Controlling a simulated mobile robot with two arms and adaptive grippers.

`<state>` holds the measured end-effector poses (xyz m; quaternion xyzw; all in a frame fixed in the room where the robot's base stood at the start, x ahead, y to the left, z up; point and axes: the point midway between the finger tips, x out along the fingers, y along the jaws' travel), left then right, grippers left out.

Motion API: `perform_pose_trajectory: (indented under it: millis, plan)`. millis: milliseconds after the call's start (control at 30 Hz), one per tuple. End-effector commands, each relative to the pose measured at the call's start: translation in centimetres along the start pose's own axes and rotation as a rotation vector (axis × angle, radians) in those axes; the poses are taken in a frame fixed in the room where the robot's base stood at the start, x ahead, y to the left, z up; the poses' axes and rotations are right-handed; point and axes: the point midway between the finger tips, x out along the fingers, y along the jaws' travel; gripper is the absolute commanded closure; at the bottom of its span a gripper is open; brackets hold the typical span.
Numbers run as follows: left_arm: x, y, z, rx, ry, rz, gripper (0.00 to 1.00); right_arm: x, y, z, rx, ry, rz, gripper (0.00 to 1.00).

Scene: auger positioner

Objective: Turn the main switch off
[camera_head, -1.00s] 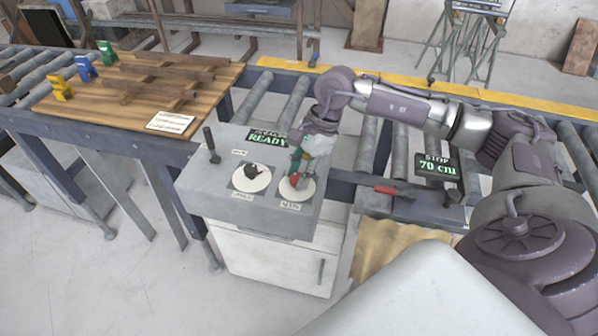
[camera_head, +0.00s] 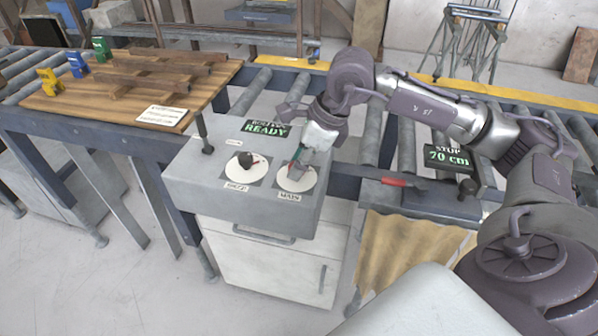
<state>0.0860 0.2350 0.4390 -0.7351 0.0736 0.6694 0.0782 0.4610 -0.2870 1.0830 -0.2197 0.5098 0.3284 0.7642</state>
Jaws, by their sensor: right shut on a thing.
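The main switch (camera_head: 296,180) is the right dial on the grey control box (camera_head: 215,200), a round white plate with a "MAIN" label below it. A display (camera_head: 266,130) behind the dials reads READY in green. My left gripper is not in view.
A lever (camera_head: 205,135) stands at the box's back left. A stop unit (camera_head: 450,155) reading about 70 cm and a red-handled tool (camera_head: 393,182) are at the right. A wooden board (camera_head: 60,110) with colored clamps lies at the left.

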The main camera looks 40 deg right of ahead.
Motion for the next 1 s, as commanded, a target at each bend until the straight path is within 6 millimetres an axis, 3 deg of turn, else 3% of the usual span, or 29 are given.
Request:
perform_pose_trajectory:
  millis: [33, 400, 1000]
  plan:
    - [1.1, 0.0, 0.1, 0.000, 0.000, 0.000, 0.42, 0.5, 0.0, -0.1, 0.038, -0.002, -0.021, 1.00]
    - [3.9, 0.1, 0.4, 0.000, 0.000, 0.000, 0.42, 0.3, 0.2, 0.0, 0.363, -0.003, -0.153, 1.00]
    - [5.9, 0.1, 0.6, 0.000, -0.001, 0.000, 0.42, 0.1, 0.3, 0.2, 0.768, 0.000, -0.319, 1.00]
